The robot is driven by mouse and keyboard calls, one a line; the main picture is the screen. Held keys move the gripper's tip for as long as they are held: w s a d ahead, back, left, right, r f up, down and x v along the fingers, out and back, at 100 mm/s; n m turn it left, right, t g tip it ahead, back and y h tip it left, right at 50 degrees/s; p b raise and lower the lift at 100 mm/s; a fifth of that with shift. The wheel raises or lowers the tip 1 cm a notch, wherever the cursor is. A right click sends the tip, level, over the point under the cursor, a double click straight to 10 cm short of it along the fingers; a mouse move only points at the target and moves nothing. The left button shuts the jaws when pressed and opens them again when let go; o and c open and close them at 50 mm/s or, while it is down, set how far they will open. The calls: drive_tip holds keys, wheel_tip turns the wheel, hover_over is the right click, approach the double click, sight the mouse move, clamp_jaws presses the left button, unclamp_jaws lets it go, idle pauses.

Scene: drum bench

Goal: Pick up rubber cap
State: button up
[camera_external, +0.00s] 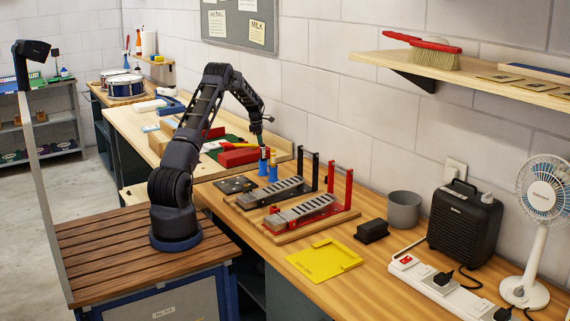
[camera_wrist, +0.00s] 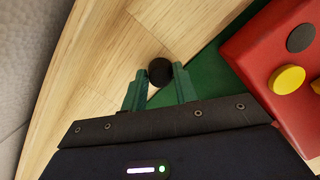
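The rubber cap (camera_wrist: 160,72) looks like a small round black piece at the fingertips in the wrist view. My gripper (camera_wrist: 159,80) has two green fingers standing apart, one on each side of the cap. The cap lies between or just beyond the tips, and I cannot tell whether either finger touches it. In the external view my gripper (camera_external: 261,142) points down over the back of the bench, beside the red block (camera_external: 240,157). The cap cannot be made out there.
In the wrist view a red block (camera_wrist: 252,50) with grey and yellow discs stands close on the right, on a green mat (camera_wrist: 210,72). In the external view blue and yellow bottles (camera_external: 272,170) and clamp fixtures with upright posts (camera_external: 317,178) stand in front of my gripper.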

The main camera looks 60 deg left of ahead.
drive_tip(key=c, duration=0.4)
drive_tip(key=shift+r, duration=0.15)
